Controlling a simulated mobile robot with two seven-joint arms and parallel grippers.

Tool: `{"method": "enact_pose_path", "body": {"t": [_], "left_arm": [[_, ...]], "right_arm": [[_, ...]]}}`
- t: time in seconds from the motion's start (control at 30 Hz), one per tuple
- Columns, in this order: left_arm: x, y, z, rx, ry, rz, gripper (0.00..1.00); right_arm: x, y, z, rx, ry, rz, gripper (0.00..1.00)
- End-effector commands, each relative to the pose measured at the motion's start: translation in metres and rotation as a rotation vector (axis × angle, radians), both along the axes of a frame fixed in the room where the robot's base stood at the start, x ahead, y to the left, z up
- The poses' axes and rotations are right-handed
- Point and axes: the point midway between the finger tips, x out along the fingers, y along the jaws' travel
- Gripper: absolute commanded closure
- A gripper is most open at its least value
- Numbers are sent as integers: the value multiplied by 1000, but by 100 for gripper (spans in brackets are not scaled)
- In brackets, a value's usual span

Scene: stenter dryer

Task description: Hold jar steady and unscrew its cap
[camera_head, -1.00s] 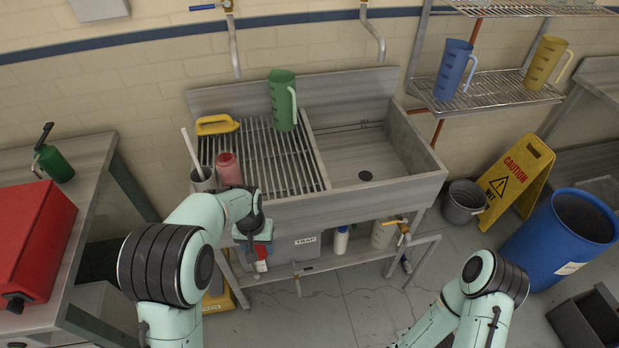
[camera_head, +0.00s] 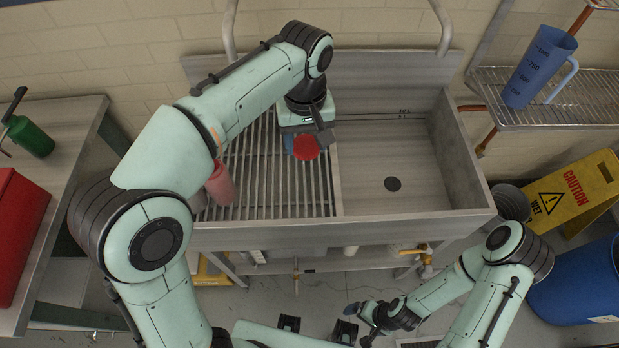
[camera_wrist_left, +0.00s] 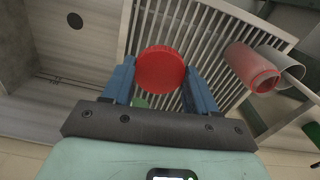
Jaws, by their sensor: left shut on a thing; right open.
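A red round ribbed cap (camera_head: 306,148) faces up between the blue fingers of my left gripper (camera_head: 304,142), above the slatted drainboard of the sink. In the left wrist view the cap (camera_wrist_left: 160,69) sits between the two fingertips, which are shut on the jar. The jar's body is hidden below the cap and fingers. My right gripper (camera_head: 357,325) is open and empty, low in front of the sink and well away from the jar.
The drainboard (camera_head: 262,205) holds a pink-red container (camera_head: 220,184) at its left. The sink basin (camera_head: 390,150) on the right is empty. A blue jug (camera_head: 539,67) stands on the wire shelf. A yellow caution sign (camera_head: 573,191) stands at the right.

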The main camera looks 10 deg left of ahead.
Motion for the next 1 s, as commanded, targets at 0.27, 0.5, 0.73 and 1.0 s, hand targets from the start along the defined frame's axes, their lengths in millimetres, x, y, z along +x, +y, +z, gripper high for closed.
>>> {"method": "enact_pose_path", "body": {"t": [0.27,0.5,0.73,1.0], "left_arm": [[-2,0,-79,1,8,-2,79],[-1,0,-132,2,5,-1,79],[-1,0,-152,0,3,-2,79],[-1,0,-187,0,3,-1,79]], "right_arm": [[-12,0,-21,0,14,-1,4],[-15,0,-30,0,18,0,4],[-16,0,-32,0,19,0,4],[-19,0,-38,0,21,0,4]]}}
